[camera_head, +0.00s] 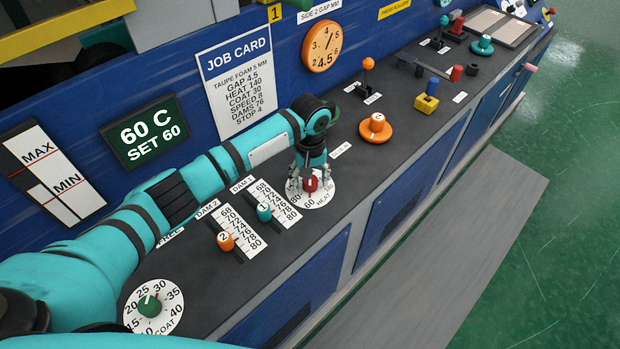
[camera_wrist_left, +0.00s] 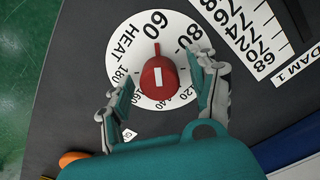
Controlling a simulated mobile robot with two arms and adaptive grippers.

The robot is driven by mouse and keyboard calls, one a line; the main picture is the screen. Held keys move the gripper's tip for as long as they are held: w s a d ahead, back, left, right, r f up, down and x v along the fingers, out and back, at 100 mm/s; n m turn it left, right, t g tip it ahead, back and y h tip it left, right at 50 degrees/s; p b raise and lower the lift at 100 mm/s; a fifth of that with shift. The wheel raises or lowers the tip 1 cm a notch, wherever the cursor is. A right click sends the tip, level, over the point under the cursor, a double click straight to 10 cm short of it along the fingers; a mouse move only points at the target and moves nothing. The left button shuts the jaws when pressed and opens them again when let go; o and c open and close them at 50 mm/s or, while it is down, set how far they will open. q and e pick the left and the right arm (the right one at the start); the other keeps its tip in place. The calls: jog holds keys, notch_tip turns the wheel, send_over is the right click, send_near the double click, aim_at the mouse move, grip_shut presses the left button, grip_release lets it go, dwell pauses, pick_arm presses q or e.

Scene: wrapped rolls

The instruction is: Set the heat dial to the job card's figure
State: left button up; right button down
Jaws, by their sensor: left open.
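The heat dial (camera_head: 318,199) is a white disc with a red knob (camera_head: 310,185) on the dark console. In the left wrist view the red knob (camera_wrist_left: 158,80) carries a white mark, and its narrow end points at 60. My left gripper (camera_head: 309,174) is right over the dial. In the left wrist view its open fingers stand on either side of the knob, with a gap on each side. Part of the scale is hidden by the fingers. The job card (camera_head: 238,80) on the blue panel reads HEAT 140. The display (camera_head: 144,131) reads 60 C, SET 60.
The teal DAM 1 slider (camera_head: 264,212) and the orange DAM 2 slider (camera_head: 226,241) lie left of the heat dial. The green-knobbed coat dial (camera_head: 149,306) is at lower left. An orange knob (camera_head: 376,124) stands to the right. The console's front edge is close to the dial.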

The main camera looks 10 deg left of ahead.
pick_arm(q)
jog(key=shift+c, duration=0.2)
pick_arm(e)
jog(key=shift+d, duration=0.15)
pick_arm(q)
jog(key=shift+c, duration=1)
jog(key=c, duration=0.9)
pick_arm(e)
jog(key=shift+d, duration=0.2)
pick_arm(q)
jog(key=shift+r, duration=0.1)
pick_arm(e)
jog(key=shift+r, duration=0.15)
